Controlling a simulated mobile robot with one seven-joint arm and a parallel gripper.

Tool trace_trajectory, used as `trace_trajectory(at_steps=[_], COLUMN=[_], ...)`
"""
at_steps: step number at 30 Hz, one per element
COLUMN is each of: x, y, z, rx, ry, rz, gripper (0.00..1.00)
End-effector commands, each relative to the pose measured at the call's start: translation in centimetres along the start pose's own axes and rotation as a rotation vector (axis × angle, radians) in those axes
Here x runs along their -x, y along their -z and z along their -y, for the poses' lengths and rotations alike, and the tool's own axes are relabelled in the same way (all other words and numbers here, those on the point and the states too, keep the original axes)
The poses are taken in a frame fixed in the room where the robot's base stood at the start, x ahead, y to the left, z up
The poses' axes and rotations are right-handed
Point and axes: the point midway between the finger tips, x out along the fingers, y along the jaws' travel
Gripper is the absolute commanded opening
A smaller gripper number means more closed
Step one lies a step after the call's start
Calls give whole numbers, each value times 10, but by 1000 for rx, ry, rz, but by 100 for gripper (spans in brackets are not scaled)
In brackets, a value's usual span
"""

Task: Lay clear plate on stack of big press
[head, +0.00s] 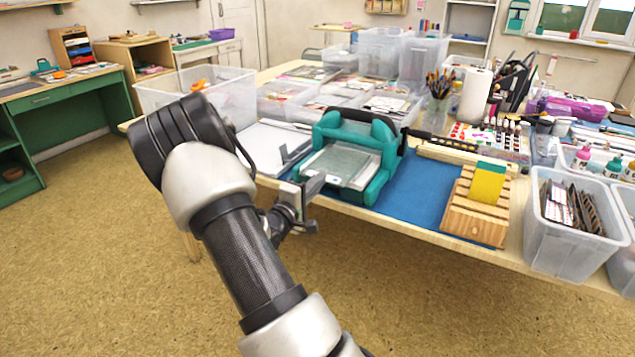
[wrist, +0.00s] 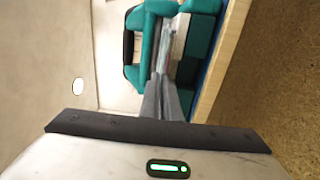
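The big press (head: 386,165) is teal and stands on the table's blue mat. It also shows in the wrist view (wrist: 200,22). The clear plate (head: 343,158) is a greyish see-through sheet lying flat over the press bed, inside the teal frame. A pale stack (head: 362,178) shows under it; I cannot tell whether the two touch. My gripper (head: 318,182) reaches in from the left at the press's front left corner. In the wrist view its fingers (wrist: 163,82) are close together on the plate's thin edge (wrist: 168,48). The fingers hide part of the plate.
A wooden block rack (head: 476,208) with a yellow-green piece stands right of the press. A black-handled tool (head: 440,140) lies behind the mat. A clear bin (head: 572,240) of cards stands at the right. White sheets (head: 265,145) lie left of the press. Blue mat (head: 425,195) is bare between press and rack.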

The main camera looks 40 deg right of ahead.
Motion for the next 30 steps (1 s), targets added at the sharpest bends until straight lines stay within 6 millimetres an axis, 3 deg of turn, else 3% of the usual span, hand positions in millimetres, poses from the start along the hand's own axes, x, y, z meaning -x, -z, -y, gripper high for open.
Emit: trace_trajectory(at_steps=[14, 18, 19, 30], x=[0, 0, 0, 2], y=[0, 0, 0, 0], z=[3, 3, 3, 4], rx=[0, 0, 0, 0], ry=[-1, -1, -1, 0], rz=[0, 0, 0, 0], gripper=[0, 23, 25, 25])
